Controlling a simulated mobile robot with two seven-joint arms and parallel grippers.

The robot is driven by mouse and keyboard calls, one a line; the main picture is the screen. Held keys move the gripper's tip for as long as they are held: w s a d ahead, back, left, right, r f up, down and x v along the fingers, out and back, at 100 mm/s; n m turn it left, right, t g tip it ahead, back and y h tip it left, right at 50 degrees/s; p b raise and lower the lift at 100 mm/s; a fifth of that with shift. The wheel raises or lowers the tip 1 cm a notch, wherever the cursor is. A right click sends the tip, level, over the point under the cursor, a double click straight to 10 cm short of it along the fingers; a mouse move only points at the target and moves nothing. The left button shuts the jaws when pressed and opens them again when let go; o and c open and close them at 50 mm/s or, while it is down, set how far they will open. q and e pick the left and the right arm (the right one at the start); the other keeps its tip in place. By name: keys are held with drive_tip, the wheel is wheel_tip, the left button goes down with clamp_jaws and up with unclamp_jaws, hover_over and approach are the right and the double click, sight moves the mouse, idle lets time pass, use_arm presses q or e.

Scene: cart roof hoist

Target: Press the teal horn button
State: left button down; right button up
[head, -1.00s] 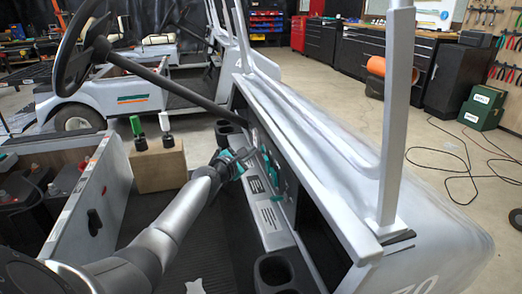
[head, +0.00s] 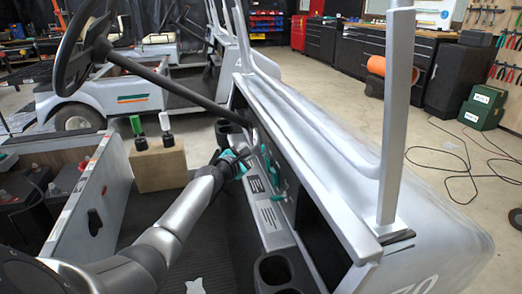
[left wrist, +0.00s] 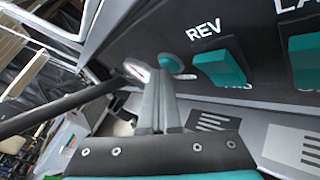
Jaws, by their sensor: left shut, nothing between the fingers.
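My left gripper (head: 245,154) reaches over the cart's footwell to the dashboard in the head view. In the left wrist view its two fingers (left wrist: 164,78) are together, with nothing between them. A round teal button (left wrist: 170,61) shows just beyond the fingertips, partly covered by them. I take it for the horn button; no horn label is readable. Whether the fingertips touch it I cannot tell. In the head view the gripper hides that part of the panel. My right gripper is in neither view.
A teal rocker switch (left wrist: 220,64) marked REV sits right of the button, with another teal switch (left wrist: 308,60) beyond it. The steering wheel (head: 82,50) and its column are left of the dash. A cup holder (head: 273,270) is in front. A wooden block (head: 158,165) stands behind my arm.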

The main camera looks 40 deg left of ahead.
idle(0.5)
use_arm(q)
drive_tip(key=shift+s+a, duration=0.4)
drive_tip(key=shift+s, duration=0.15)
drive_tip(key=shift+s+a, duration=0.1)
drive_tip(key=shift+s+a+b, duration=0.2)
drive_tip(key=shift+s+a, duration=0.55)
drive_tip(key=shift+s, duration=0.2)
drive_tip(key=shift+s+a+b, duration=0.15)
drive_tip(key=shift+s+a, duration=0.6)
drive_tip(key=shift+s, duration=0.2)
